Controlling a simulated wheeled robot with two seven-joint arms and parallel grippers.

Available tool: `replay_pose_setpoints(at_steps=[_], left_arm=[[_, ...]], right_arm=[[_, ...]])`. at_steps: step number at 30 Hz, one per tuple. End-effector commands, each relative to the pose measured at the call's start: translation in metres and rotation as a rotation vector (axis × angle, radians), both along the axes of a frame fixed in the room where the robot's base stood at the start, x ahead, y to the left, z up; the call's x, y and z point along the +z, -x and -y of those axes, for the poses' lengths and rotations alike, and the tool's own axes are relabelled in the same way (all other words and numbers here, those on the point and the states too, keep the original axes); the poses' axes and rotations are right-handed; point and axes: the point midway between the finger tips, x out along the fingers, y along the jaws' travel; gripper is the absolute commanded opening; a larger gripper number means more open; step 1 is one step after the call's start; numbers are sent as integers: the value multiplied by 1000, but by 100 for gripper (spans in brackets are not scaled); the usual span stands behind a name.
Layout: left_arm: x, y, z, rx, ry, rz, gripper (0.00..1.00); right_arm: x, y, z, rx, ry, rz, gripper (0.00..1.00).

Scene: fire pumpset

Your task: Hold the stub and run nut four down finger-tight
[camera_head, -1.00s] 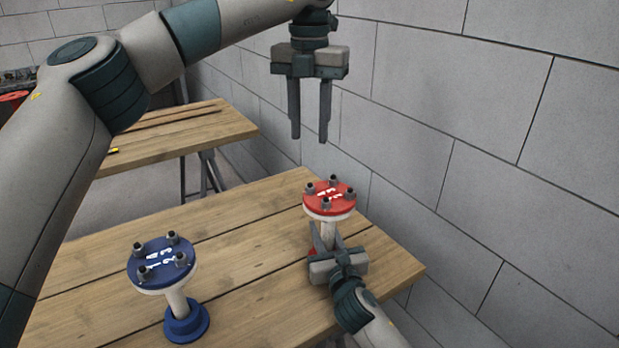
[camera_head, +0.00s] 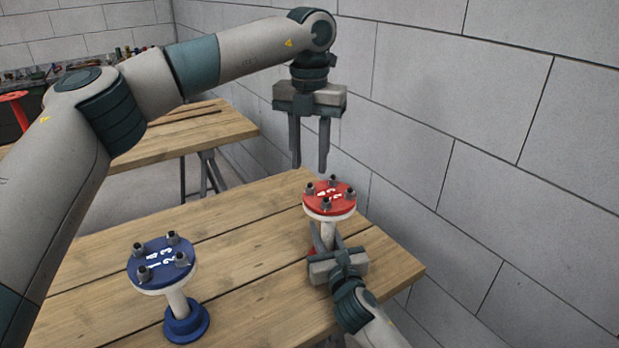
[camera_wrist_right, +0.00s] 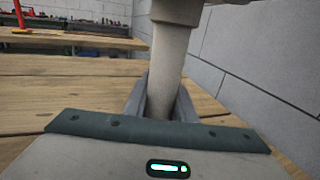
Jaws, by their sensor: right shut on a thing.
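The red-topped flange (camera_head: 330,199) sits on a white pipe stub (camera_head: 328,231) standing on the table. Several dark nuts on studs stand around its top, with white numbers between them that are too small to read surely. My right gripper (camera_head: 325,238) is shut on the stub below the flange. In the right wrist view the pale stub (camera_wrist_right: 170,65) rises between the two fingers (camera_wrist_right: 162,98). My left gripper (camera_head: 309,169) hangs above the red flange, pointing down, its fingers apart and empty. Its tips are just above the nuts in the picture.
A blue flange (camera_head: 162,261) with several nuts stands on a blue base at the left front of the wooden table (camera_head: 240,262). A grey block wall (camera_head: 490,170) rises close on the right. A second wooden table (camera_head: 180,139) stands behind.

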Motion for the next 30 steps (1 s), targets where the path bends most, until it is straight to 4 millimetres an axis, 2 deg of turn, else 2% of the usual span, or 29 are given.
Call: replay_pose_setpoints(at_steps=[3,9,15,23,27,30], left_arm=[[-21,0,0,-1,-1,-3,34],[-44,0,0,-1,0,-1,34],[-52,0,0,-1,0,-1,34],[-53,0,0,-1,0,-1,34],[-53,0,0,-1,0,-1,0],[-53,0,0,-1,0,-1,0]], right_arm=[[0,0,0,0,0,-1,0],[0,0,0,0,0,-1,0],[0,0,0,0,0,-1,0],[0,0,0,0,0,-1,0],[0,0,0,0,0,-1,0],[0,0,0,0,0,-1,0]])
